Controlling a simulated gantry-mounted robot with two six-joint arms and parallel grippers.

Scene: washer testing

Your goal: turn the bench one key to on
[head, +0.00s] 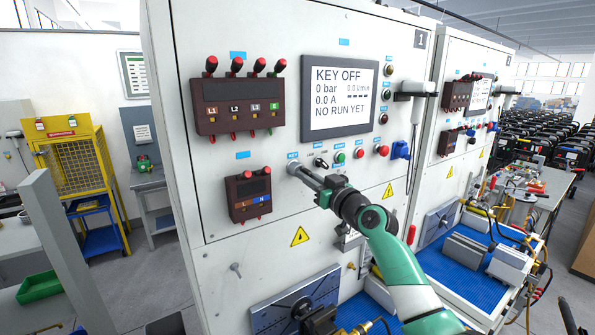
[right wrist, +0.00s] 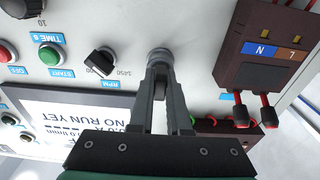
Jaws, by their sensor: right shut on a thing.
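My right gripper (head: 299,170) is shut at the bench one key switch (head: 292,167), low on the white panel. In the right wrist view, the fingertips (right wrist: 159,88) are closed together in front of the round metal switch (right wrist: 159,56). The fingers hide the key itself, so its angle cannot be made out. The bench one screen (head: 340,97) reads KEY OFF, 0 bar, 0.0 A and NO RUN YET. My left gripper is not identifiable in either view.
Beside the key switch are a black RPM knob (right wrist: 101,61), a green START button (right wrist: 50,54) and a red button (head: 358,153). A brown terminal box (head: 249,194) is close on the other side. A second bench (head: 462,120) stands to the right.

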